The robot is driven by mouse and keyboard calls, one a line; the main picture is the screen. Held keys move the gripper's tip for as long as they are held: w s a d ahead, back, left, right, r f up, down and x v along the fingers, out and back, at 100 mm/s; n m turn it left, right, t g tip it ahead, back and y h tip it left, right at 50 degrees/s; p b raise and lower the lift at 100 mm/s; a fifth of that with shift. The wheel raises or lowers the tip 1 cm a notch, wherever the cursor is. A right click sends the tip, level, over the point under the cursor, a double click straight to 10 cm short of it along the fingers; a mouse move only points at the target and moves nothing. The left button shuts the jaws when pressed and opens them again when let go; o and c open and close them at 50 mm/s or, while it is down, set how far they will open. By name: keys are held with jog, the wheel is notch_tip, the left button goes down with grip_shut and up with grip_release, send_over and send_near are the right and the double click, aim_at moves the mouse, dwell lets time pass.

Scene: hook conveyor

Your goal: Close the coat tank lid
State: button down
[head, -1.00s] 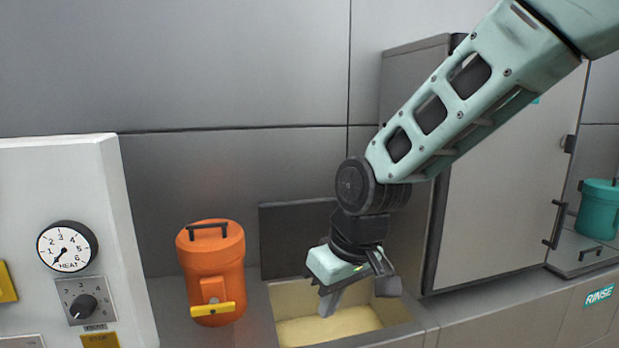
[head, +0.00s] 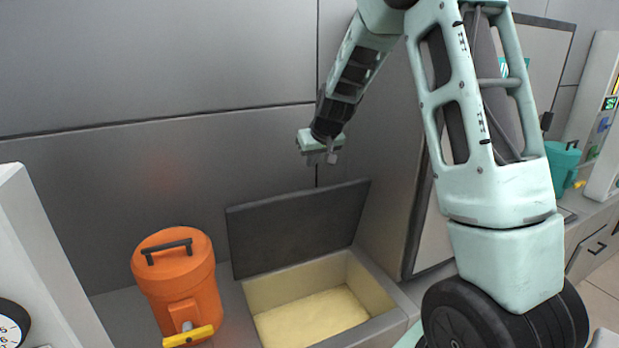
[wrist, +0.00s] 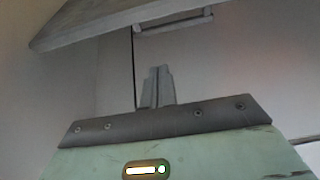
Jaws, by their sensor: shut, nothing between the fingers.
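The coat tank (head: 372,330) is an open box with cream inner walls and pale yellow contents, in the lower middle of the head view. Its dark grey lid (head: 297,228) stands raised and tilted back at the tank's rear edge. My gripper (head: 331,157) is above the lid's top right edge, near the back wall, and looks apart from it. Its fingers (wrist: 157,85) are together and empty in the wrist view. A grey slab (wrist: 110,22) with a bar handle (wrist: 175,22) shows beyond them; I cannot tell whether this is the lid.
An orange canister (head: 176,275) with a yellow tap stands just left of the tank. A tall grey cabinet stands at right, partly behind my arm. A teal canister (head: 562,168) stands farther right. The space over the tank opening is clear.

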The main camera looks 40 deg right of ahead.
aim_at(313, 190)
jog(key=f+p, duration=0.1)
jog(key=f, duration=0.2)
jog(key=f+p, duration=0.2)
jog(key=f, duration=0.1)
jog(key=shift+w+d, duration=0.15)
jog(key=shift+w, duration=0.05)
jog(key=shift+s+a+f, duration=0.2)
jog(key=shift+s, duration=0.2)
jog(key=shift+f, duration=0.15)
